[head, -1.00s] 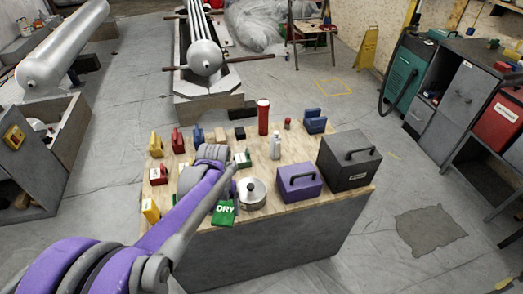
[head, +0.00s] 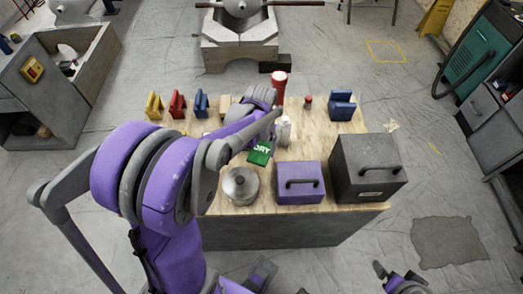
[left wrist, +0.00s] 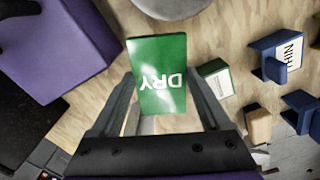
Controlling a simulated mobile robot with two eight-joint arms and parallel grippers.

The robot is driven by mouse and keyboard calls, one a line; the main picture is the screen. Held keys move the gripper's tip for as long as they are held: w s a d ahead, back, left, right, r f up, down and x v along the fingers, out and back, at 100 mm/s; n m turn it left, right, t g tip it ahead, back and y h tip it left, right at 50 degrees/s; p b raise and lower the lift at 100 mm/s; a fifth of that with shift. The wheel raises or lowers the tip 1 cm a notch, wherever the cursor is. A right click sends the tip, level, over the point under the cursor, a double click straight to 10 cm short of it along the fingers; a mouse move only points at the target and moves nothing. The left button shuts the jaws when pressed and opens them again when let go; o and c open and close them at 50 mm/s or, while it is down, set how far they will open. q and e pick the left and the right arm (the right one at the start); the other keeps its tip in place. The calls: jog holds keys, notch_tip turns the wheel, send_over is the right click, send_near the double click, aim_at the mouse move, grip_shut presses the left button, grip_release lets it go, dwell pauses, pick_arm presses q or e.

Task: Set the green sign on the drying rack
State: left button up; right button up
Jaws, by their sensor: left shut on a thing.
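The green sign (head: 261,153), lettered DRY in white, is held by my left gripper (head: 267,132) over the worktable, behind the silver pot and left of the white bottle. In the left wrist view the sign (left wrist: 158,65) fills the space between the two fingers of my left gripper (left wrist: 158,84), its lettering upside down. Whether the sign touches the table I cannot tell. I cannot make out which thing is the drying rack. A purple and dark part at the bottom right edge of the head view may be my right gripper; its jaws are not clear.
On the table (head: 315,125) stand the pot (head: 240,186), purple box (head: 299,182), dark grey box (head: 368,167), white bottle (head: 283,131), red canister (head: 279,88) and a blue stand (head: 341,105). Yellow (head: 154,104), red (head: 177,104) and blue (head: 200,102) pieces stand at back left.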

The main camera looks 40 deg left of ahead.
aim_at(261, 158)
pick_arm(q)
notch_tip(261, 158, down, 2)
jog(key=shift+s+f, duration=0.1)
jog(key=shift+f, duration=0.15)
jog(key=shift+f+b, duration=0.3)
jog(key=shift+f, duration=1.65)
jog(key=shift+f, duration=0.1)
jog(key=o, duration=1.2)
